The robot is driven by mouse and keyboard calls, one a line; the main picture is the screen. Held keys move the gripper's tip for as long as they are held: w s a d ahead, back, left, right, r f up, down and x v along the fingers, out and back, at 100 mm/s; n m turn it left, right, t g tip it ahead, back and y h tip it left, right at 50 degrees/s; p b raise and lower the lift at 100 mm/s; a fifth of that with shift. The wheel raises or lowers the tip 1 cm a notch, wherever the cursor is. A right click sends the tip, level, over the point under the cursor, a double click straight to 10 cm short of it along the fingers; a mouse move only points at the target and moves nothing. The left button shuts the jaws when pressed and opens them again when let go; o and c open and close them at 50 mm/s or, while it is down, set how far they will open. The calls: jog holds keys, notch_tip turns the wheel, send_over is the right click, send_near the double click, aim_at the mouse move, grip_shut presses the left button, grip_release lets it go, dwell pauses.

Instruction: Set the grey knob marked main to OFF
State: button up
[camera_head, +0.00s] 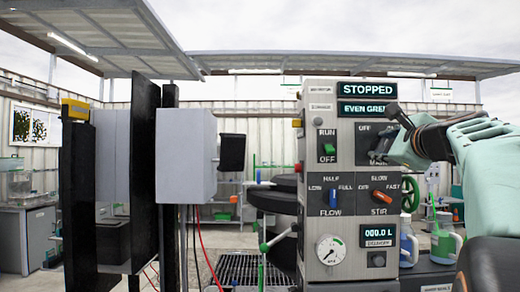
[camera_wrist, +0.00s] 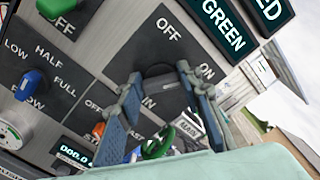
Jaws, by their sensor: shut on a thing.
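The grey main knob (camera_wrist: 170,97) sits on a dark plate with OFF and ON lettering in the wrist view. My gripper (camera_wrist: 160,78) is shut on it, one blue-grey finger at each side. OFF is printed above the knob and ON to its upper right. Which mark the knob points to is hard to tell. In the head view my gripper (camera_head: 390,132) reaches in from the right and covers the knob.
The control panel (camera_head: 341,190) also carries a green RUN/OFF knob (camera_head: 328,149), a blue FLOW knob (camera_head: 332,197), an orange STIR knob (camera_head: 380,195) and a gauge (camera_head: 331,249). The top displays (camera_head: 366,90) read STOPPED and EVEN GREEN. A grey box (camera_head: 186,155) stands left.

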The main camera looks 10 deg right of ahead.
jog(key=n+b, duration=0.1)
jog(key=n, duration=0.1)
jog(key=n+b, duration=0.2)
jog(key=shift+a+f, duration=0.1)
jog(key=shift+f, duration=0.2)
jog(key=n+b, duration=0.3)
jog(key=shift+n, duration=0.4)
jog(key=n+b, duration=0.3)
jog(key=n, duration=0.2)
jog(key=shift+n, duration=0.3)
jog(key=o, duration=1.2)
jog(key=shift+c, duration=0.2)
